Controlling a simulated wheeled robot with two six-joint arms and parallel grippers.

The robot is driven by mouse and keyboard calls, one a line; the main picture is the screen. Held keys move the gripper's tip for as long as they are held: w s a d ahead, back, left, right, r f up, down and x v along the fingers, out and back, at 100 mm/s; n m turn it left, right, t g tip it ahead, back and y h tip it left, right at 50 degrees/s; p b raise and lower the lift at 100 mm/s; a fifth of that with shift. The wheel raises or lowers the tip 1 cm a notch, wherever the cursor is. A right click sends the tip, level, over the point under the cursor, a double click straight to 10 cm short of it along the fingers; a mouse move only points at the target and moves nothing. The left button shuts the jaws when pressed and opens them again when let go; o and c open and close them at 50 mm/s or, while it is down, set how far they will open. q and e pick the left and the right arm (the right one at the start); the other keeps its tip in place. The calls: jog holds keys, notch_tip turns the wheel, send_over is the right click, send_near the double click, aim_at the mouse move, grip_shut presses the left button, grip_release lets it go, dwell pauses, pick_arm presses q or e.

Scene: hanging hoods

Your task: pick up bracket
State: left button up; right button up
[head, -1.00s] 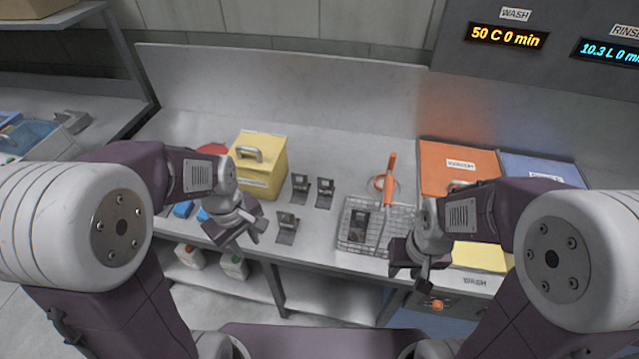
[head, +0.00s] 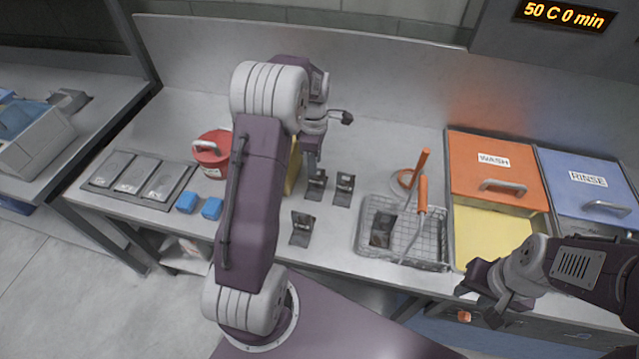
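Small dark brackets stand on the grey counter. One bracket (head: 315,188) is at the back, directly under my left gripper. A second bracket (head: 344,189) stands just right of it, and a third bracket (head: 302,229) is nearer the front edge. A fourth dark bracket (head: 382,231) lies in the wire basket (head: 425,252). My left gripper (head: 313,168) points down at the back bracket; its fingertips overlap the bracket's top, and contact or opening cannot be made out. My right gripper (head: 484,302) is by the counter's front edge, below the yellow tank, with no bracket near it.
An orange-handled tool (head: 423,195) leans in the basket. The orange WASH lid (head: 494,165) and blue RINSE lid (head: 592,185) are at right. A red pot (head: 212,155), blue blocks (head: 188,203) and a tray (head: 139,180) are at left. My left arm hides most of a yellow box.

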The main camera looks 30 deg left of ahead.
pick_arm(q)
jog(key=f, duration=0.1)
jog(key=w+f, duration=0.1)
jog(key=shift+a+f, duration=0.15)
jog(key=shift+f, duration=0.15)
notch_tip(320, 180, down, 5)
jog(key=shift+s+r+p, duration=0.1)
jog(key=shift+r+p, duration=0.1)
jog(key=shift+p, duration=0.3)
jog(key=shift+f, duration=0.2)
jog(key=shift+r, duration=0.1)
grip_shut()
dwell(0.5)
